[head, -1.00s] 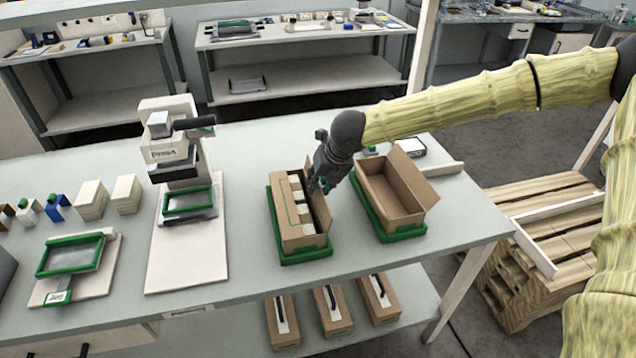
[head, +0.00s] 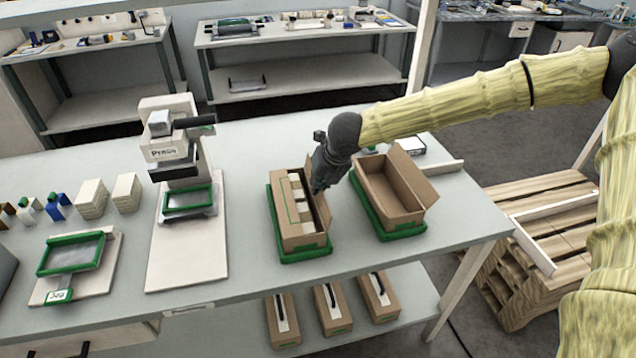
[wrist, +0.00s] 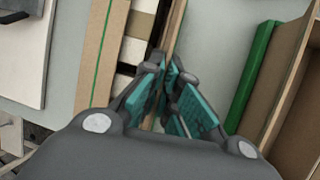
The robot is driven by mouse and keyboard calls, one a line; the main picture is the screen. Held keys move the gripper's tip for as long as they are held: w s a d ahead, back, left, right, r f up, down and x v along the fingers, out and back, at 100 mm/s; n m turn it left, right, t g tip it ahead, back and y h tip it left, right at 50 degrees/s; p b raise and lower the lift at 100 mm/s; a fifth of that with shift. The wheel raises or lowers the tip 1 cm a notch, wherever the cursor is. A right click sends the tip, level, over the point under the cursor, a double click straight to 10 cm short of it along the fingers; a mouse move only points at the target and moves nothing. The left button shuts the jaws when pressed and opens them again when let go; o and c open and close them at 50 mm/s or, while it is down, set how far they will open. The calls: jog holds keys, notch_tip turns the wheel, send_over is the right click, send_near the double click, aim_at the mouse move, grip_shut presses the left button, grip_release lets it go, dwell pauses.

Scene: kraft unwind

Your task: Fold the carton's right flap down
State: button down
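The carton (head: 303,242) stands in a green tray (head: 308,255) on the bench, with white blocks (head: 297,193) inside. Its left side carries a flat brown strip with a green line, also in the wrist view (wrist: 98,50). The right flap (head: 321,208) stands up along the right side; the wrist view shows it as a thin brown edge (wrist: 176,28) running to my fingertips. My gripper (head: 317,190) points down at this flap. In the wrist view my gripper (wrist: 168,68) has its teal-padded fingers drawn together at the tips. They hide part of the flap, and contact is unclear.
An open, empty-looking carton (head: 392,190) in a second green tray (head: 402,233) stands close on the right. A press (head: 172,150) on a pale board is to the left. A narrow strip of bare bench lies between the two cartons.

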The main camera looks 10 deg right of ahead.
jog(key=shift+a+h, duration=0.1)
jog(key=shift+h, duration=0.2)
jog(key=shift+a+r+n+h, duration=0.1)
jog(key=shift+a+n+h, duration=0.35)
jog(key=shift+h, duration=0.75)
jog(key=a+h, duration=0.1)
jog(key=h, duration=0.1)
jog(key=a+f+n+h+b, duration=0.1)
jog(key=h, duration=0.2)
jog(key=a+h, duration=0.1)
jog(key=h, duration=0.2)
jog(key=shift+a+f+n+t, duration=0.2)
jog(key=shift+f+n+t, duration=0.1)
jog(key=shift+t, duration=0.1)
jog(key=shift+s+a+f+n+h+b, duration=0.1)
jog(key=shift+a+f+n+h+b, duration=0.15)
jog(key=shift+h+b, duration=0.7)
jog(key=shift+h, duration=0.25)
jog(key=c, duration=1.7)
grip_release()
